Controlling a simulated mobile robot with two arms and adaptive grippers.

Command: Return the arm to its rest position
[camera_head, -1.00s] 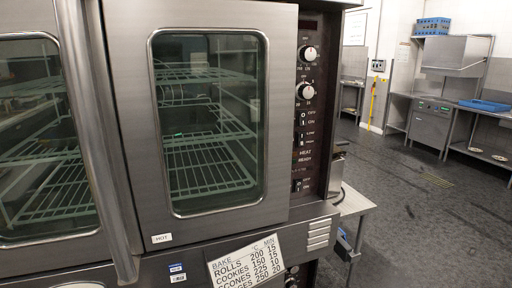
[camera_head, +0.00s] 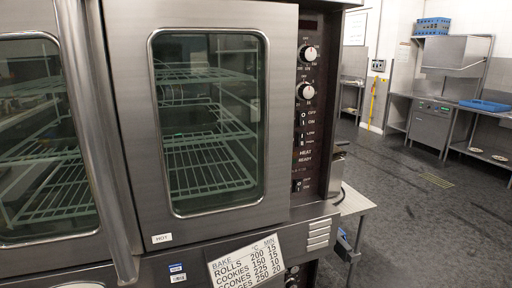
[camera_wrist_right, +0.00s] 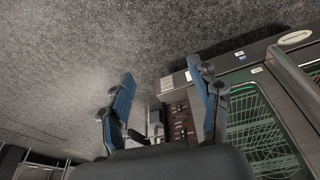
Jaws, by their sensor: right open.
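My right gripper (camera_wrist_right: 162,100) shows in the right wrist view with its two blue-padded fingers spread apart and nothing between them. Beyond it are the dark floor and, at the right, the steel oven (camera_wrist_right: 240,60). I cannot tell how far the fingers are from the oven. Neither arm shows in the head view, and my left gripper is in no view.
The steel oven (camera_head: 130,120) fills the left of the head view, its glass doors shut with empty wire racks visible behind. A low table (camera_head: 355,203) stands beside it. Open dark floor (camera_head: 415,220) lies to the right, with steel counters (camera_head: 430,125) at the back.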

